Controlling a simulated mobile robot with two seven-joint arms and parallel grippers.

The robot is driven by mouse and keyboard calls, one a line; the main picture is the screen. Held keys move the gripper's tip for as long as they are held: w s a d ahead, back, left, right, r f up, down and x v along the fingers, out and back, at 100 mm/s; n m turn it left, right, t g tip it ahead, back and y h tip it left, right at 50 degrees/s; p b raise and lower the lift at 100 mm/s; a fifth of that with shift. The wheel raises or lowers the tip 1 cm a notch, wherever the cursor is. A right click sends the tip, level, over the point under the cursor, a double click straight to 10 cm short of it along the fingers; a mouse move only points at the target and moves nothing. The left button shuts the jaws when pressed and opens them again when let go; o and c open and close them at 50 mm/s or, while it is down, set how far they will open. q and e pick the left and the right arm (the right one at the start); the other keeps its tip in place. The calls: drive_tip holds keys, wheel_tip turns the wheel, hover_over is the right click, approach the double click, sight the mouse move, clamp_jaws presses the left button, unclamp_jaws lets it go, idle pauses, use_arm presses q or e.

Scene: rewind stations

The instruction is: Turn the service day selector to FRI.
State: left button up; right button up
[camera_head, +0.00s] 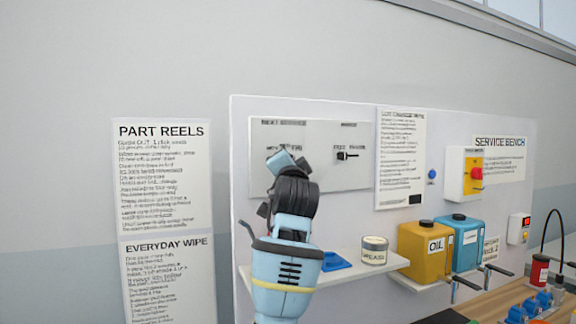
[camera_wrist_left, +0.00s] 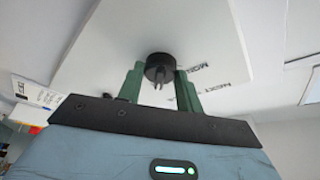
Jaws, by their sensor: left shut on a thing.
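A white panel (camera_head: 318,190) on the wall board carries the service day selector, which my left arm hides in the head view. In the left wrist view the selector is a round black knob (camera_wrist_left: 158,66) on the white panel. My left gripper (camera_wrist_left: 160,78) has its two green fingers shut on this knob, one on each side. Dark lettering beside the knob seems to include MON and NEXT. The dial's pointer and the day it shows cannot be read. My right gripper is not in view.
Below, a shelf (camera_head: 335,268) holds a blue piece (camera_head: 335,262) and a grease tin (camera_head: 374,250). A yellow oil container (camera_head: 426,250) and a blue one (camera_head: 466,240) stand at right.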

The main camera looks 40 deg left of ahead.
use_arm(q)
drive_tip(key=o, duration=1)
drive_tip(key=shift+s, duration=0.1)
drive_tip(key=shift+v, duration=3.85)
